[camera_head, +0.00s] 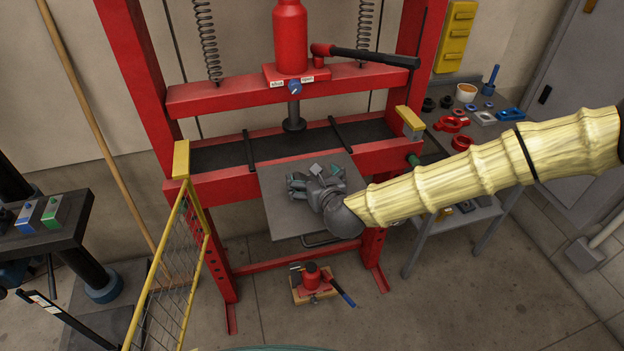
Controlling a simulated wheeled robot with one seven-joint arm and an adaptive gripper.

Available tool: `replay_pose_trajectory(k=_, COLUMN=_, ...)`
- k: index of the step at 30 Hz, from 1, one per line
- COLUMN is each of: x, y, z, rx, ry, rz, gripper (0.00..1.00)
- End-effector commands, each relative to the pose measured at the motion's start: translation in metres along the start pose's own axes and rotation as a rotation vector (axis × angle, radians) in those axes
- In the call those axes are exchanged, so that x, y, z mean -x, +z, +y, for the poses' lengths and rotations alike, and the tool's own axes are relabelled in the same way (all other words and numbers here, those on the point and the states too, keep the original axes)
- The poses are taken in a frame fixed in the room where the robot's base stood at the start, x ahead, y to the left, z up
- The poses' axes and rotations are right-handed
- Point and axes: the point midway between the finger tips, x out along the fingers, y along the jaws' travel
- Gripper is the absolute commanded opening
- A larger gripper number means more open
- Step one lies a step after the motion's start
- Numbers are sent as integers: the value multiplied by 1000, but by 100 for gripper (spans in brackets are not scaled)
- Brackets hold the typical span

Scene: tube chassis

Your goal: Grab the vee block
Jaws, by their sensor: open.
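My gripper (314,178) is at the end of my arm, which comes in from the right. It is open, over the grey plate (285,222) at the front of the red press. Its fingers show dark grey with teal parts. A small grey piece (316,169) shows near the fingers. I cannot tell whether it is the vee block or part of my gripper, nor whether anything touches. My wrist and fingers hide part of the plate.
The red press frame (235,190) surrounds the work area, with a ram (294,115) above and behind the plate. A yellow mesh guard (170,275) stands at left. A side table (465,215) with several small parts is at right. A small red jack (312,278) is on the floor.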

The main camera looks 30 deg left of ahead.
Motion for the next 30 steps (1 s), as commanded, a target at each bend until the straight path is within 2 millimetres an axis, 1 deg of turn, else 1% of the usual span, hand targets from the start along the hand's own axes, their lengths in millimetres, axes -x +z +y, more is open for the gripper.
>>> replay_pose_trajectory(k=8, x=-2, y=0, z=0, rx=0, ry=0, rz=0, gripper=100)
replay_pose_trajectory(k=9, x=-2, y=0, z=0, rx=0, ry=0, rz=0, gripper=93)
replay_pose_trajectory(k=14, x=-2, y=0, z=0, rx=0, ry=0, rz=0, gripper=64)
replay_pose_trajectory(k=15, x=-2, y=0, z=0, rx=0, ry=0, rz=0, gripper=56)
replay_pose_trajectory(k=20, x=-2, y=0, z=0, rx=0, ry=0, rz=0, gripper=27)
replay_pose_trajectory(k=21, x=-2, y=0, z=0, rx=0, ry=0, rz=0, gripper=20)
replay_pose_trajectory(k=22, x=-2, y=0, z=0, rx=0, ry=0, rz=0, gripper=15)
replay_pose_trajectory(k=30, x=-1, y=2, z=0, rx=0, ry=-1, rz=-3, gripper=15)
